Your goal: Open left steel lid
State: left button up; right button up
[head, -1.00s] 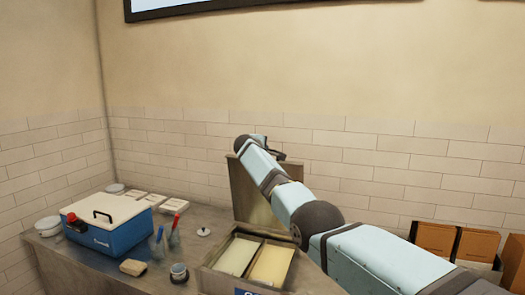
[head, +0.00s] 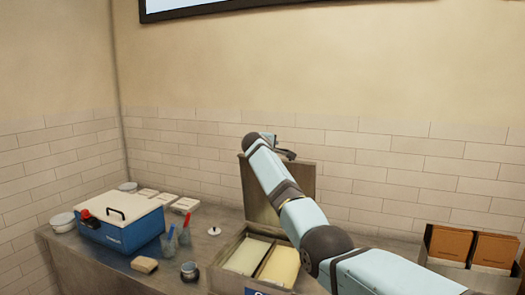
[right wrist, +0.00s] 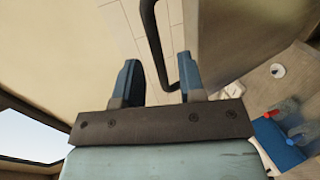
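The steel lid (head: 304,178) stands upright at the back of a two-compartment steel bin (head: 226,250) in the head view. My right arm reaches up in front of it and hides much of it. My right gripper (right wrist: 161,72) is open in the right wrist view, its fingers apart. A dark bent handle (right wrist: 153,38) runs down across the gap between them; I cannot tell how deep it sits. The tan surface beside it appears to be the lid's face. My left gripper is not in view.
Left of the bin on the counter (head: 90,262) are a blue cooler (head: 125,231), a small bowl (head: 190,271), a sponge (head: 144,265) and bottles (head: 169,246). Brown boxes (head: 451,243) stand in a container at right. A tiled wall is behind the lid.

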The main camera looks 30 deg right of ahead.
jog(key=b+v, duration=0.2)
jog(key=v, duration=0.8)
jog(key=shift+s+a+b, duration=0.25)
jog(key=shift+b, duration=0.05)
